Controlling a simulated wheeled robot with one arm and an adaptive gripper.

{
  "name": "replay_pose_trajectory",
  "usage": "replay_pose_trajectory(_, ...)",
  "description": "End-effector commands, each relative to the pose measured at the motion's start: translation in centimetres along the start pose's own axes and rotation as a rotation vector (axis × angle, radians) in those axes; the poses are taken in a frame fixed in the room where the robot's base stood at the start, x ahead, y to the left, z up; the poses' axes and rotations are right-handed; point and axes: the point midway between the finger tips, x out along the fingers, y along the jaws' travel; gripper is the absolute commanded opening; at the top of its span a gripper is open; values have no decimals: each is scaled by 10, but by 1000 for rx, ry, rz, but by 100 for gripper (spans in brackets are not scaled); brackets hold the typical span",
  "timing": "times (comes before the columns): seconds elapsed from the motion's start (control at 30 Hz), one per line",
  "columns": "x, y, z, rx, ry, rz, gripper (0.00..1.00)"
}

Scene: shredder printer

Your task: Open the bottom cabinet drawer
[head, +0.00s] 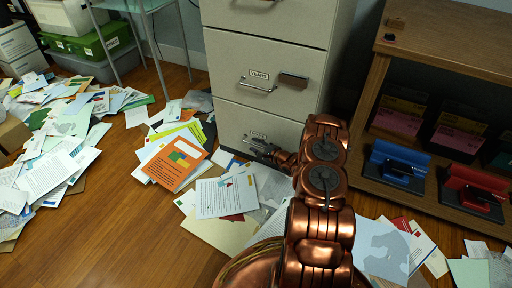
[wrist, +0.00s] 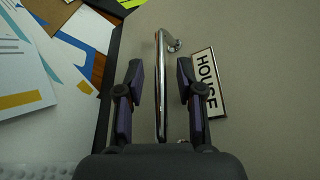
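The grey filing cabinet (head: 266,72) stands at the back middle in the head view. Its bottom drawer (head: 236,122) looks shut, and my copper arm hides part of it. In the wrist view the drawer's chrome handle (wrist: 161,85) runs between my two fingers, beside a label reading HOUSE (wrist: 208,83). My gripper (wrist: 160,75) is open around the handle, with a gap visible on both sides. In the head view my gripper (head: 257,147) is small and dark at the bottom drawer's front.
Loose papers (head: 227,196) and an orange booklet (head: 175,160) cover the floor before the cabinet. A wooden shelf (head: 440,45) with a blue stapler-like item (head: 397,165) and a red one (head: 474,188) stands at right. Bare floor shows at lower left.

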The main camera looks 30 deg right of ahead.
Motion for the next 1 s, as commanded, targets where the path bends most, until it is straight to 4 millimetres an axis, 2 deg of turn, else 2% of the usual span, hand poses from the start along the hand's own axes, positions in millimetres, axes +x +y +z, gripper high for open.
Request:
replay_pose_trajectory(0.2,0,0,0,0,0,0,37)
replay_pose_trajectory(0.57,0,0,0,-1,0,0,0)
replay_pose_trajectory(1.0,0,0,0,-1,-1,0,0)
